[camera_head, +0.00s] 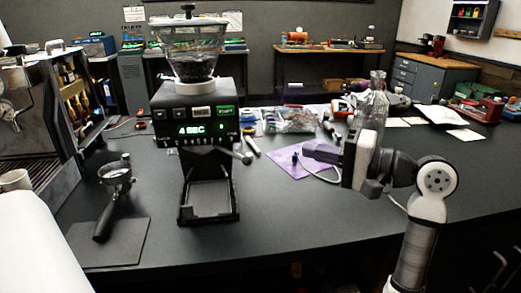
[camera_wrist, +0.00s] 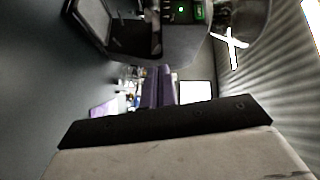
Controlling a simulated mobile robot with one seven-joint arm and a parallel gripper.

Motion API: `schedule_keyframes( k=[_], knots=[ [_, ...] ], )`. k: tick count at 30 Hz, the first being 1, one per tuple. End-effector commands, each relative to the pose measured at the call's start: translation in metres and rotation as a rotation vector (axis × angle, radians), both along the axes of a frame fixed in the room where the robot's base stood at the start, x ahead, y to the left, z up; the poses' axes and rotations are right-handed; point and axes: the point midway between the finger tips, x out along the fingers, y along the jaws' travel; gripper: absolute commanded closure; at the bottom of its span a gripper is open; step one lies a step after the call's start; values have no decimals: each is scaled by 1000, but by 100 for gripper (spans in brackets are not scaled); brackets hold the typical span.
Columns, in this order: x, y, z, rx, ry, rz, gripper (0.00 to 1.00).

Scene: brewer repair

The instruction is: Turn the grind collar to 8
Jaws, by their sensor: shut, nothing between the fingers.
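The black grinder (camera_head: 195,115) stands upright on the dark bench, left of centre in the head view. Its pale grind collar (camera_head: 194,86) sits between the body and the clear hopper (camera_head: 190,50) of dark beans. The green display (camera_head: 192,130) reads "4 SEC", with a small digit at right too small to read surely. Collar markings cannot be read. My gripper (camera_head: 308,151) is shut and empty, to the right of the grinder and apart from it.
A lever (camera_head: 238,155) sticks out at the grinder's right. A purple cloth (camera_head: 290,165) and a clear bottle (camera_head: 372,100) are near my arm.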

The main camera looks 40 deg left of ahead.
Motion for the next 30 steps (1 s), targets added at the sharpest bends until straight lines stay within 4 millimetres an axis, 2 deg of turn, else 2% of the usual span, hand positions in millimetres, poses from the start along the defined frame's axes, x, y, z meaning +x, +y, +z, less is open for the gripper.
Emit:
schedule_keyframes(
  k=[4,8,19,24,30],
  knots=[
    [-5,1,2,-10,22,32,100],
    [-10,18,1,-10,21,34,100],
    [-27,95,-1,-10,20,32,100],
    [-51,95,-7,-8,17,29,100],
    [-64,95,-11,-8,18,29,100]
  ],
)
